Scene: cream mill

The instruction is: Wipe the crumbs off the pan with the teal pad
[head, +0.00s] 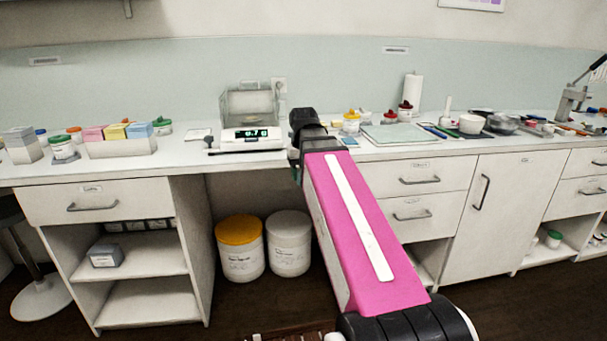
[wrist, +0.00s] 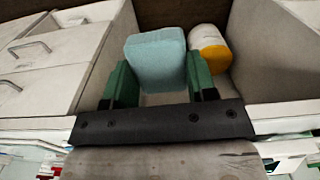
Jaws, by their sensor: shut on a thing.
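My gripper (wrist: 160,80) is shut on the teal pad (wrist: 156,56), a block with rounded corners held between two green fingers in the wrist view. In the head view my arm's dark wrist stands at the counter's front edge, just right of the balance, and hides the pad. The white balance (head: 253,137) has a lit display and a clear box-like shield (head: 249,105) on top. Its pan is too small and too covered to make out. No crumbs can be told apart.
The counter (head: 185,160) holds a box of coloured packs (head: 122,140) at left and a pale glass-like board (head: 400,134) at right. A thin dark-tipped tool (head: 235,151) lies before the balance. A yellow-lidded tub (head: 240,250) and a white tub (head: 289,245) stand below.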

